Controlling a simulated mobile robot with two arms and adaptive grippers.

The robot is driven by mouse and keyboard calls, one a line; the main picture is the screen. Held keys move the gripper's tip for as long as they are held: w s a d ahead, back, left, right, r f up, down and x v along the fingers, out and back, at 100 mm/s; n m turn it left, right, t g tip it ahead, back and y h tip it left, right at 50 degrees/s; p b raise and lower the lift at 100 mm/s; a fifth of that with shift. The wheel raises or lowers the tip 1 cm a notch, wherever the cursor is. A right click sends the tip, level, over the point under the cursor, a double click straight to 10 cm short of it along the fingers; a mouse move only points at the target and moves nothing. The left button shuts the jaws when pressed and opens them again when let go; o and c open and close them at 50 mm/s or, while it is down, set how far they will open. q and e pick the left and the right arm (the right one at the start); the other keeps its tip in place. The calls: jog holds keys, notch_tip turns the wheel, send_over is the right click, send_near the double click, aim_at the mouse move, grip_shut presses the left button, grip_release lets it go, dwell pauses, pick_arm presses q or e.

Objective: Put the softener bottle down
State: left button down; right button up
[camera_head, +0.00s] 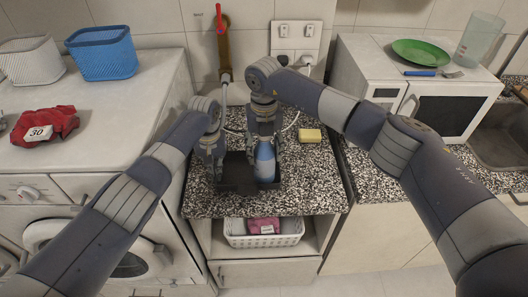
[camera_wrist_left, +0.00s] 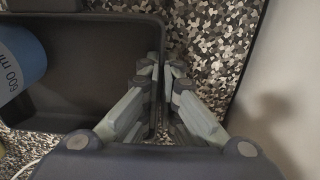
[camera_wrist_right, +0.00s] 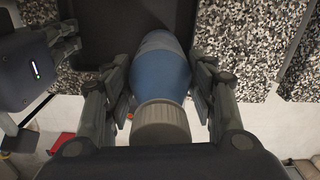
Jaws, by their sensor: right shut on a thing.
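The softener bottle (camera_head: 265,165), blue with a grey cap, is held in my right gripper (camera_head: 265,148) over the dark tray (camera_head: 232,178) on the speckled counter. In the right wrist view the fingers close on both sides of the bottle (camera_wrist_right: 160,75), with its cap towards the camera. I cannot tell whether its base touches the tray. My left gripper (camera_head: 212,150) is at the tray's left side. In the left wrist view its fingers (camera_wrist_left: 162,78) are close together at the tray's rim (camera_wrist_left: 163,40); whether they grip it is unclear. Part of the bottle (camera_wrist_left: 15,62) shows there.
A yellow sponge (camera_head: 310,135) lies on the counter to the right of the bottle. A white basket (camera_head: 264,238) stands on the shelf below. A microwave (camera_head: 445,105) stands at right, a washing machine (camera_head: 80,245) at left. The counter's front right is clear.

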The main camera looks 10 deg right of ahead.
jog(key=shift+w+f, duration=0.1)
jog(key=shift+f, duration=0.4)
jog(key=o, duration=1.6)
jog(key=shift+c, duration=0.2)
notch_tip(320, 180, up, 12)
jog(key=shift+r, duration=0.1)
pick_arm(q)
jog(key=c, duration=1.7)
grip_release()
jog(key=shift+r, duration=0.1)
